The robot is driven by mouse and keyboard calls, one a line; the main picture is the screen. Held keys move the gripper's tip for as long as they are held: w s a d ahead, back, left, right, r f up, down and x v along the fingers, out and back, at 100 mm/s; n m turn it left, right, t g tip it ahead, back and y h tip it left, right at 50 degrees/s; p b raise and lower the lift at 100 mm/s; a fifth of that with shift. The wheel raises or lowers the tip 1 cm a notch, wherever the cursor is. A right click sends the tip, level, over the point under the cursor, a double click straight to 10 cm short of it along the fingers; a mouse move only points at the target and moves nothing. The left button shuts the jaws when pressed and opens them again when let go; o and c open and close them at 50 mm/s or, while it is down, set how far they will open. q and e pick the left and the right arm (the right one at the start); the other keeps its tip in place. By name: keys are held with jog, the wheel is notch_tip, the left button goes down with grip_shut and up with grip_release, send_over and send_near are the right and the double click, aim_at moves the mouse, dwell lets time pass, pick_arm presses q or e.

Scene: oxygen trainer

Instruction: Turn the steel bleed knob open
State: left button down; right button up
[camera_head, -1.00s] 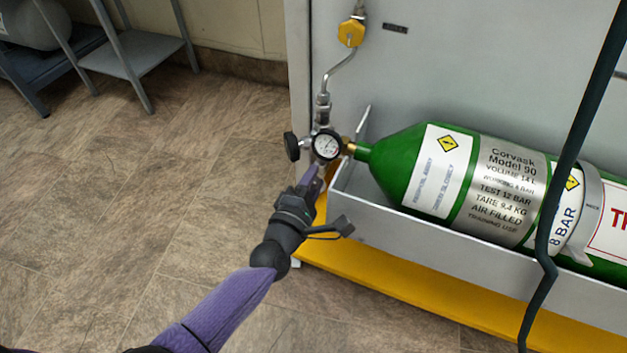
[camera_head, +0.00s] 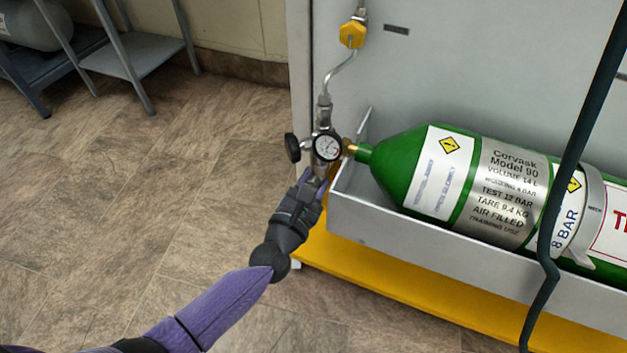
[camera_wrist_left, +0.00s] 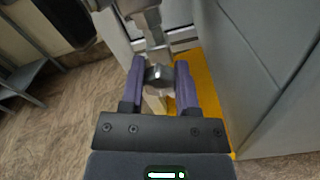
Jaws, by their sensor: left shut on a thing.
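The steel bleed knob (camera_wrist_left: 158,76) shows in the left wrist view between the two purple fingers of my left gripper (camera_wrist_left: 158,82). The fingers are shut on it from both sides. In the head view my left gripper (camera_head: 319,181) reaches up from below to the underside of the steel valve body, just under the round gauge (camera_head: 328,147). There the gripper and the valve body hide most of the knob. I cannot tell how far the knob is turned. My right gripper is in neither view.
A black knob (camera_head: 292,147) sticks out left of the gauge. A green cylinder (camera_head: 397,165) lies right of it in a grey tray (camera_head: 400,236) above a yellow base (camera_head: 385,276). A yellow fitting (camera_head: 352,35) sits above. A dark bent bar (camera_head: 571,150) crosses at right.

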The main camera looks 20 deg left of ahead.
pick_arm(q)
jog(key=shift+f+n, duration=0.1)
jog(key=shift+n, duration=0.7)
jog(key=shift+c, duration=1.7)
grip_release()
jog(key=shift+s, duration=0.15)
jog(key=s+p, duration=0.3)
jog(key=s, duration=0.6)
jog(key=shift+s+a, duration=0.2)
jog(key=shift+s, duration=0.15)
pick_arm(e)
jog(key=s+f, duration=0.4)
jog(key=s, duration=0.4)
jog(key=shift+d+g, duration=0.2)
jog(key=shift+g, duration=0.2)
